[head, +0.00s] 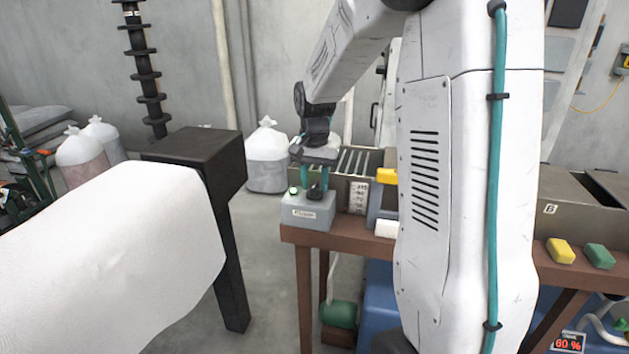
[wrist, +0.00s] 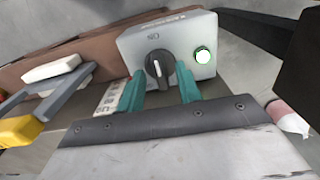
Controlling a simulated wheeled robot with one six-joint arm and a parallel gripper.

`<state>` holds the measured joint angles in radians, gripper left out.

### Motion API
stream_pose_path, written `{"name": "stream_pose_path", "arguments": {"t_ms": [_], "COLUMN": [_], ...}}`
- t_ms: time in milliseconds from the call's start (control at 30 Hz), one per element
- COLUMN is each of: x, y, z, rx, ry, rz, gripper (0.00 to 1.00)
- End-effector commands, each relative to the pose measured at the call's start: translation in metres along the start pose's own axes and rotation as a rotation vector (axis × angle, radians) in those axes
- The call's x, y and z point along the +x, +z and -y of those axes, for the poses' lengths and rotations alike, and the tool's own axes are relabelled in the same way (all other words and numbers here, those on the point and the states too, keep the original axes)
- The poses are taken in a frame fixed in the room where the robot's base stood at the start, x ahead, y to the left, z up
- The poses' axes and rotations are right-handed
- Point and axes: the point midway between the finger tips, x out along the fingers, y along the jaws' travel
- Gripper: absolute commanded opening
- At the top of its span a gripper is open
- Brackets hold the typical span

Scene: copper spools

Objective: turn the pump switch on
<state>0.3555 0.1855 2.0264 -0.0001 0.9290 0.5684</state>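The pump switch is a black rotary knob (wrist: 158,70) on a grey box (head: 308,213), which sits on the near left corner of a brown table. In the wrist view the knob's white pointer line stands roughly upright, in line with an upside-down ON label above it. A round lamp (wrist: 203,56) beside the knob glows green. My gripper (head: 317,192) is over the box, pointing down. In the wrist view its two teal fingers (wrist: 160,84) stand on either side of the knob, with a small gap visible, so it looks open around the knob.
More yellow and green blocks (head: 599,256) lie at right. A red display (head: 567,342) reads 60 %. A white-covered bench (head: 110,250) stands at left.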

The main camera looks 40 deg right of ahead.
Motion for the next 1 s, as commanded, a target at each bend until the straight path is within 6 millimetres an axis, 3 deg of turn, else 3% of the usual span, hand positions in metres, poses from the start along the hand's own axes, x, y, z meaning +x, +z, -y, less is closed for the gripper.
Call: {"name": "stream_pose_path", "arguments": {"t_ms": [167, 533, 1000], "x": [-0.013, -0.070, -0.078], "y": [-0.001, 0.000, 0.000], "z": [0.000, 0.000, -0.001], "rx": [0.000, 0.000, 0.001], "ry": [-0.002, -0.001, 0.000], "rz": [-0.003, -0.002, 0.000], "gripper": [0.35, 0.35, 0.35]}}
